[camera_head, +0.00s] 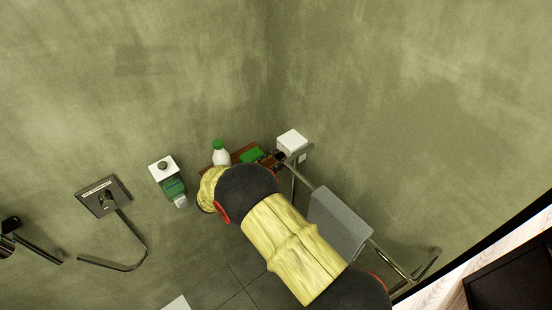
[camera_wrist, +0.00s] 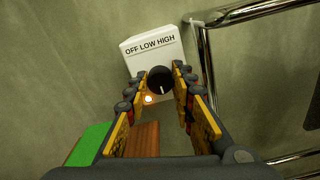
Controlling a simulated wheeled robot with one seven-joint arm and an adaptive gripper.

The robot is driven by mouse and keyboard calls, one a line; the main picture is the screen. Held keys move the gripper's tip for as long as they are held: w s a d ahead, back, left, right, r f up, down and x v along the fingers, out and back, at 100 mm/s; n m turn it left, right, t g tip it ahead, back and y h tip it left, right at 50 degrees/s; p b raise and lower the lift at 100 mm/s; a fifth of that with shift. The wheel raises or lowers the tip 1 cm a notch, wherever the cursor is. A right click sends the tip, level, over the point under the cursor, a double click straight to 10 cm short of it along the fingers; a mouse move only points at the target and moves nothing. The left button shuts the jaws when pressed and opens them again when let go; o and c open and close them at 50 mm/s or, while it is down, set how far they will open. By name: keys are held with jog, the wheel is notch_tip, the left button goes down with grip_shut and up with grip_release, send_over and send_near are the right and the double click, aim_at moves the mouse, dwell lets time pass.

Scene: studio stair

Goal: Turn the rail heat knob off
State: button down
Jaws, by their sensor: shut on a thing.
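The heat control is a white box on the wall near the corner in the head view (camera_head: 291,141); in the wrist view its white face (camera_wrist: 150,50) reads OFF LOW HIGH. Its black round knob (camera_wrist: 159,77) carries a white line that points down in the picture, away from the lettering. In the head view my gripper (camera_head: 275,160) reaches the box, and the knob is hidden.
A metal rail (camera_wrist: 207,70) runs close right of the box, with a grey towel (camera_head: 340,222) on it. A wooden shelf (camera_wrist: 143,139) with a green item (camera_wrist: 88,144) lies below. A white bottle (camera_head: 221,156) stands left of my gripper.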

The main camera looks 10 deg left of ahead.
jog(key=shift+f, duration=0.15)
jog(key=c, duration=1.6)
grip_release()
jog(key=shift+o, duration=0.5)
jog(key=v, duration=1.2)
